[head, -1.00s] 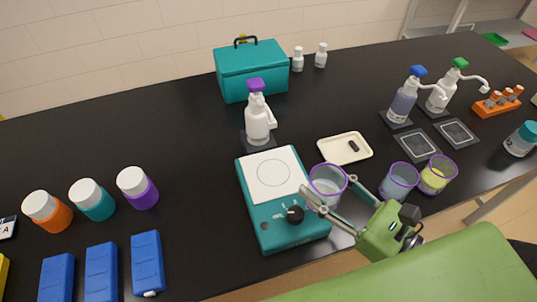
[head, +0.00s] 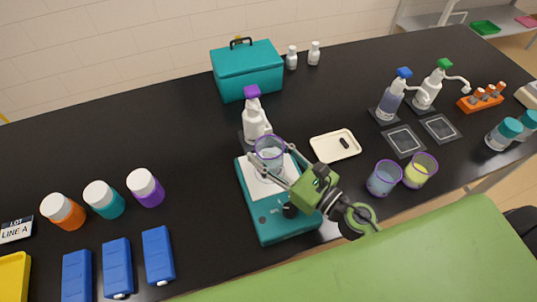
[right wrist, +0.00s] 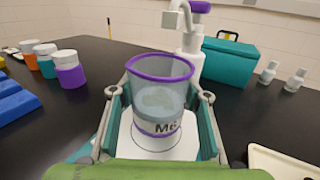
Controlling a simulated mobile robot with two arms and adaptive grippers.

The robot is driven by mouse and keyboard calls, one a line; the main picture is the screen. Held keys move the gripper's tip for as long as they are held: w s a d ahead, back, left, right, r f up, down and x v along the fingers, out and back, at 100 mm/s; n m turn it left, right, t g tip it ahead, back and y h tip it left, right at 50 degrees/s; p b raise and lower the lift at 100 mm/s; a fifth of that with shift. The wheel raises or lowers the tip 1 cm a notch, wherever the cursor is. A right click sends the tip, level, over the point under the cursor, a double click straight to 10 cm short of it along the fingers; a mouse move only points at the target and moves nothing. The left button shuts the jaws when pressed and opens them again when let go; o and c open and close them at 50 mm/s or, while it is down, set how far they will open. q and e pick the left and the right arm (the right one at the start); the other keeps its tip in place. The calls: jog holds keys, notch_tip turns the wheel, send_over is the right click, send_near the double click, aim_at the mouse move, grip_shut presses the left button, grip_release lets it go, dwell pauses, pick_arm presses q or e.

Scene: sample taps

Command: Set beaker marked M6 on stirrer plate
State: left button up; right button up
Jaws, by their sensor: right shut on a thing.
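The beaker marked M6 (right wrist: 158,95) is clear with a purple rim and band and a label reading M6 in the right wrist view. In the head view the beaker (head: 269,155) is over the white top of the teal stirrer plate (head: 272,222). My right gripper (right wrist: 158,100) is shut on the beaker, one finger on each side; it also shows in the head view (head: 272,165). The beaker is upright; I cannot tell whether its base touches the plate top (right wrist: 125,145). My left gripper is not in view.
A white bottle with a purple cap (head: 255,118) stands just behind the stirrer. A cream tray (head: 322,150) lies to its right. Two other purple-rimmed beakers (head: 384,178) (head: 420,170) stand near the front edge. Blue blocks (head: 158,256) lie at left.

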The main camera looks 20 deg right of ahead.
jog(key=shift+f, duration=0.95)
jog(key=shift+f, duration=0.15)
jog(key=o, duration=1.2)
jog(key=shift+s, duration=0.1)
jog(key=b+v, duration=0.6)
jog(key=v, duration=0.4)
jog(key=shift+s+d, duration=0.2)
jog(key=shift+s, duration=0.1)
jog(key=shift+s+d, duration=0.3)
jog(key=shift+s, duration=0.2)
jog(key=shift+r, duration=0.25)
